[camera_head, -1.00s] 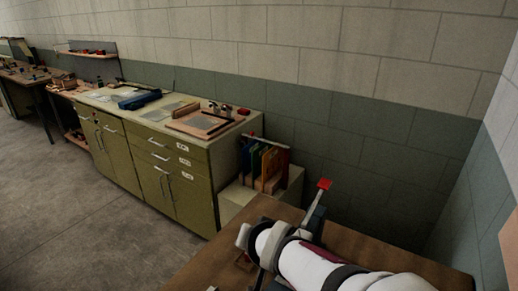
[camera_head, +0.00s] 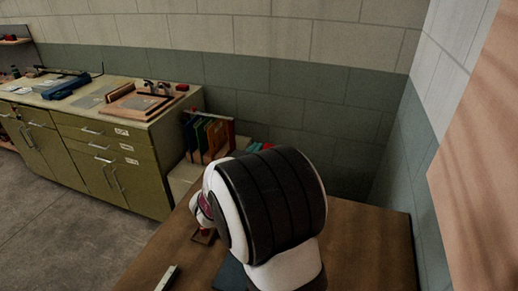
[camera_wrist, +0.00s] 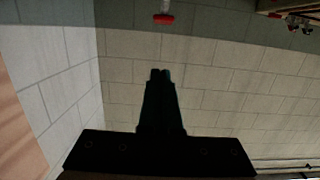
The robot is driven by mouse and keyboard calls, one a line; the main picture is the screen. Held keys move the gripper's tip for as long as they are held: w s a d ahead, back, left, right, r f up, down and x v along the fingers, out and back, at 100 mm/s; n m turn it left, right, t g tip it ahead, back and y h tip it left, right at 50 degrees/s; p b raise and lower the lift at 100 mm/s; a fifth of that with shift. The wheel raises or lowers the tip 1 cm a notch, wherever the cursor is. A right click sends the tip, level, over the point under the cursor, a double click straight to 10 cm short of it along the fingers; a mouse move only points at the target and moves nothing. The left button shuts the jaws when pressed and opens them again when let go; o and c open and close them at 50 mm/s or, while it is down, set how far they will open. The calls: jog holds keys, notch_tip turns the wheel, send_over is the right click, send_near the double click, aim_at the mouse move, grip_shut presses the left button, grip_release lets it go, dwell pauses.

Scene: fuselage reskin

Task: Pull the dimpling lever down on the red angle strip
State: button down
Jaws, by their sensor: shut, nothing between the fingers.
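The dimpling lever's red knob (camera_wrist: 163,18) shows at the top edge of the wrist view, with a short piece of its grey shaft. My gripper (camera_wrist: 158,72) is a dark shape in the middle of that view, its fingers shut together and empty. The fingertips are apart from the knob in the picture. In the head view my arm covers the gripper and the lever. A small red piece (camera_head: 205,232) shows on the bench beside my arm; I cannot tell if it is the red angle strip.
The wooden bench (camera_head: 360,235) is bare to the right of my arm. A dark blue block (camera_head: 230,274) and a small pale-topped item (camera_head: 167,278) sit near its front. Behind are coloured upright boards (camera_head: 208,138) and a green cabinet (camera_head: 150,165). Walls close off the back and right.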

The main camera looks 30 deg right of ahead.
send_over(266, 147)
jog(key=s+a, duration=0.1)
jog(key=s, duration=0.2)
jog(key=shift+w+a+f, duration=0.15)
jog(key=shift+w+f, duration=0.05)
jog(key=shift+f, duration=0.65)
notch_tip(266, 147, down, 3)
jog(key=shift+r, duration=0.2)
jog(key=shift+w+f, duration=0.1)
jog(key=shift+f, duration=0.35)
